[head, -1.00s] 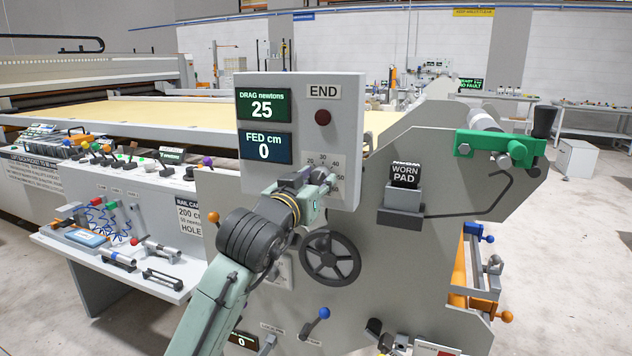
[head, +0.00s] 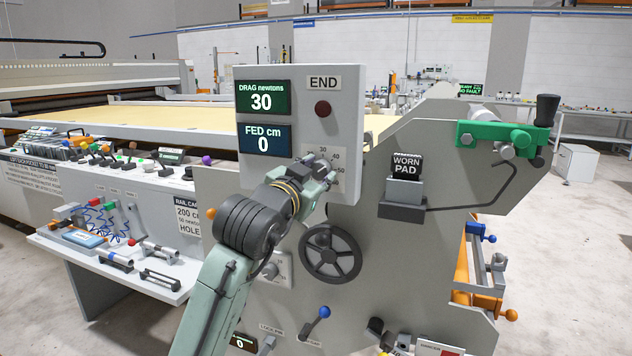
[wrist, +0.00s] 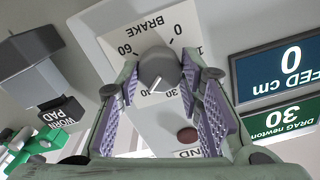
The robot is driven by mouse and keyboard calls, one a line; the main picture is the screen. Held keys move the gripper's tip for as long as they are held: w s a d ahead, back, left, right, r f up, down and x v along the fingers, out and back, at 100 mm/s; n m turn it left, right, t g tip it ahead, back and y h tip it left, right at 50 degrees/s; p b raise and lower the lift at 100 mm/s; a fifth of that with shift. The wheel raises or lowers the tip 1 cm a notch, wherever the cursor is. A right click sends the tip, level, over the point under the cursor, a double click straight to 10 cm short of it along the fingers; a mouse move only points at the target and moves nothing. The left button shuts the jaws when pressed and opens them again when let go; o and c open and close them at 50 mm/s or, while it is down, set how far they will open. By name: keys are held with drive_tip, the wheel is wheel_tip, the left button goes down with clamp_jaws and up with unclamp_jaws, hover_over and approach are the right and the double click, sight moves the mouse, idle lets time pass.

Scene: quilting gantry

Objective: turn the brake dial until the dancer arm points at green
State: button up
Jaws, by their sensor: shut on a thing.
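The brake dial (wrist: 160,68) is a grey knob with a white pointer line on a white scale plate marked BRAKE (wrist: 150,33). In the upside-down wrist view the line points to the lower left, near partly hidden numbers. My gripper (wrist: 159,84) is shut on the dial, its purple ridged pads on either side. In the head view my gripper (head: 318,178) covers the dial on the grey panel. The DRAG display (head: 262,101) reads 30 newtons. I cannot pick out the dancer arm or a green mark for it with certainty.
The FED display (head: 264,140) reads 0 cm, and a dark red END button (head: 322,109) sits above the dial. A black handwheel (head: 330,254) is just below my gripper. A WORN PAD holder (head: 404,190) and a green bracket (head: 490,135) stand to the right.

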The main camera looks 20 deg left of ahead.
drive_tip(key=shift+m+b, duration=0.45)
drive_tip(key=shift+m, duration=0.55)
drive_tip(key=o, duration=1.2)
drive_tip(key=shift+c, duration=0.2)
drive_tip(key=s, duration=1.2)
drive_tip(key=shift+a, duration=0.2)
